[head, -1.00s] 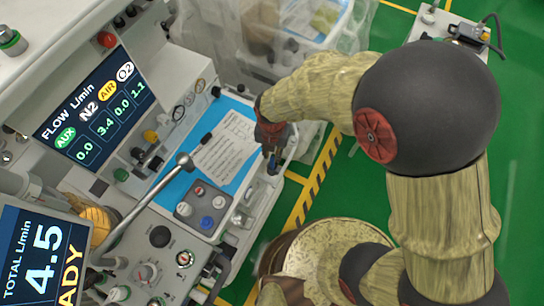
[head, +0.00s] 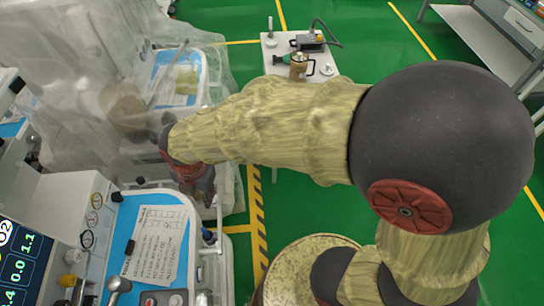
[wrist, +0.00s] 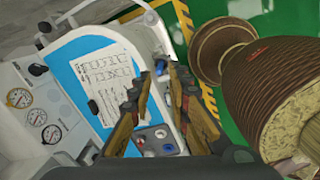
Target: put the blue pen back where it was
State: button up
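A small dark-blue upright item, which looks like the blue pen (head: 208,236), is at the right edge of the blue-lined tray (head: 124,222) on the anaesthesia cart. It also shows in the wrist view (wrist: 160,67), beyond and between my fingertips. It looks held in something at the rim, but it is too small to tell how. My gripper (head: 206,198) is near the tray's far right corner, apart from the item. In the wrist view its fingers (wrist: 159,76) are spread with nothing clearly between them.
A printed sheet (head: 158,250) lies on the tray. Gauges (wrist: 36,118) and a block with coloured knobs (wrist: 155,140) are close by. A plastic-covered cart (head: 120,100) stands behind. A small white cart (head: 292,48) stands farther back.

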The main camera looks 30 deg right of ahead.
jog(key=s+d+r+m+t, duration=0.2)
jog(key=s+d+r+m, duration=0.2)
jog(key=d+r+m, duration=0.5)
jog(key=s+d+r+m+t, duration=0.2)
jog(key=s+d+r+m, duration=0.3)
jog(key=m, duration=1.3)
jog(key=d+r, duration=0.4)
jog(key=shift+s+r+t+h, duration=0.15)
jog(key=shift+r+t+h, duration=0.1)
jog(key=shift+t+h, duration=0.05)
notch_tip(320, 180, down, 3)
jog(key=b, duration=0.2)
jog(key=shift+r+b, duration=0.2)
jog(key=shift+b, duration=0.15)
